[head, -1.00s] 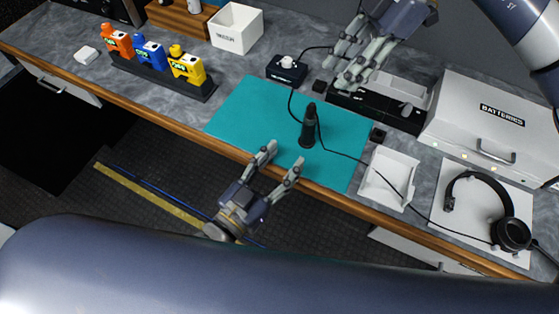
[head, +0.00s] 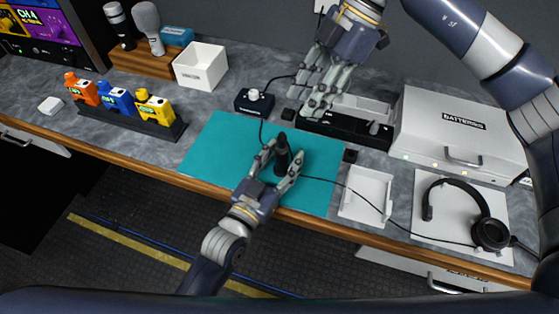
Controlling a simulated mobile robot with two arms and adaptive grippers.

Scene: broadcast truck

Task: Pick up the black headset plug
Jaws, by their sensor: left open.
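The black headset plug (head: 282,152) stands upright on the teal mat (head: 213,143), with a cable running right from near its base. My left gripper (head: 279,160) reaches in from the front edge of the counter. Its fingers are open on either side of the plug; whether they touch it cannot be told. My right gripper (head: 309,108) hangs at the back, near the black strip behind the mat. Its fingers look spread, with nothing seen between them.
A small black box with a white knob (head: 254,102) stands behind the mat. A white tray (head: 347,209) lies right of the mat. A headset (head: 489,232) and a white batteries case (head: 458,130) are further right. Colored blocks (head: 155,108) stand in a rack at left.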

